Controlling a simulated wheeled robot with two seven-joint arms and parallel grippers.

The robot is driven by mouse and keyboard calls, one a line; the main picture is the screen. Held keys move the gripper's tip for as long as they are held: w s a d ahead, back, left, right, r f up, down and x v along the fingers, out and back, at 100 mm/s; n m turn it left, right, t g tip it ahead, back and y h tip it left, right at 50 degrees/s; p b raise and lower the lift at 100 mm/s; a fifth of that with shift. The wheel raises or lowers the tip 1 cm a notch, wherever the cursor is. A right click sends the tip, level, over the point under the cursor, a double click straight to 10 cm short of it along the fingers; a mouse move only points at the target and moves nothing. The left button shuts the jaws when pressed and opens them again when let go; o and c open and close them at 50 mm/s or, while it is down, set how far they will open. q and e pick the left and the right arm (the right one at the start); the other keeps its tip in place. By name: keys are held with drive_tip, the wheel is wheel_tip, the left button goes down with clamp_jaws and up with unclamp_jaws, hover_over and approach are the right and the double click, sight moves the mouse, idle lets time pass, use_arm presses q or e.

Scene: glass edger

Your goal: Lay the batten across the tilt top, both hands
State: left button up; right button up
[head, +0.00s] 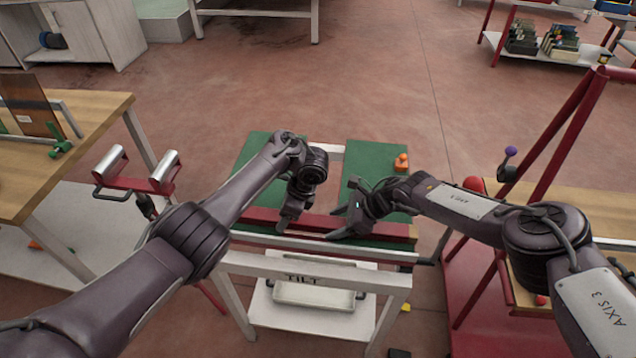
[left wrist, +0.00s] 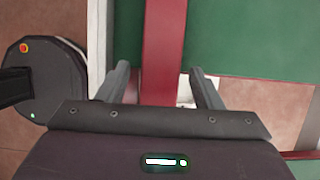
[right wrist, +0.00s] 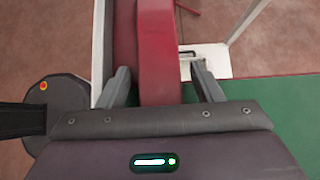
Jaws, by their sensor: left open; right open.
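The batten is a long dark red bar (head: 322,224) lying across the tilt top near its front edge. The tilt top (head: 372,170) has two green panels with a gap between them, on a pale frame marked TILT. My left gripper (head: 287,226) is open over the batten, left of its middle. In the left wrist view the batten (left wrist: 165,40) runs between the spread fingers. My right gripper (head: 342,228) is open close to its right. In the right wrist view the batten (right wrist: 158,45) also lies between the open fingers. Contact cannot be told.
A small orange item (head: 401,162) sits on the right green panel. A roller stand (head: 140,178) is at the left beside a wooden bench (head: 90,120). A red frame (head: 560,135) with a bench stands at the right. Open floor lies behind the tilt top.

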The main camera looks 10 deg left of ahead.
use_arm(q)
drive_tip(key=v, duration=0.6)
drive_tip(key=shift+d, duration=0.1)
drive_tip(key=shift+r, duration=0.15)
use_arm(e)
drive_tip(key=shift+r, duration=0.25)
wheel_tip(320, 180, up, 10)
drive_tip(key=shift+f, duration=0.2)
